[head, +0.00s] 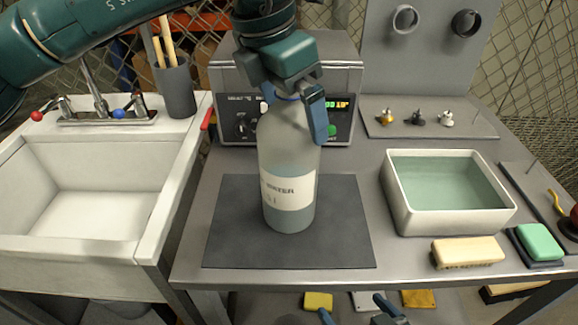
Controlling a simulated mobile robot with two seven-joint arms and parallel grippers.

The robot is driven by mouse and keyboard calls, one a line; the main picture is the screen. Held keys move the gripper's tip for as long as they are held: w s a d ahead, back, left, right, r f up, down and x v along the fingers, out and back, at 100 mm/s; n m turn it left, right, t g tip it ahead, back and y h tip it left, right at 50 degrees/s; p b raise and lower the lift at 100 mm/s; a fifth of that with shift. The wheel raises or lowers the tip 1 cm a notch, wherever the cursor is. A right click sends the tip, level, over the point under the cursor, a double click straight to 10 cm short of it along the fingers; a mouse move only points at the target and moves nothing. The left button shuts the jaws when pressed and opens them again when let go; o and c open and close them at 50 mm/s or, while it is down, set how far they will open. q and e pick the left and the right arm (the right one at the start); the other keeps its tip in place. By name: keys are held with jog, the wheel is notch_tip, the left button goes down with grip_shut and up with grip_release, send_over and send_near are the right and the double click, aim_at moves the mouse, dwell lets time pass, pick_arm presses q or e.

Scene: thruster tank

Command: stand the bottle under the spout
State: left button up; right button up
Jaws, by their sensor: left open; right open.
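The bottle (288,160) is grey and translucent, with a white label and bluish liquid low inside. It stands upright on a dark mat (230,240) on the metal table. My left gripper (294,112) is at the bottle's top from above, open, with one finger on each side of the neck; I cannot tell whether they touch it. The spout (93,88) is the sink's metal faucet at the left, well apart from the bottle. My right gripper (353,308) is open and empty at the bottom edge, only its fingertips clearly showing.
The white sink (85,185) is empty; its front rim and right wall separate it from the table. An instrument (345,80) stands behind the bottle. A water basin (446,200), a tan block (467,252) and a green sponge (540,242) are to the right.

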pick_arm(q)
jog(key=shift+w+d+f, duration=0.1)
jog(key=shift+d+f, duration=0.05)
jog(key=shift+f, duration=0.45)
jog(key=shift+c, duration=0.6)
jog(key=c, duration=1.6)
jog(key=shift+r, duration=0.15)
jog(key=shift+c, duration=1)
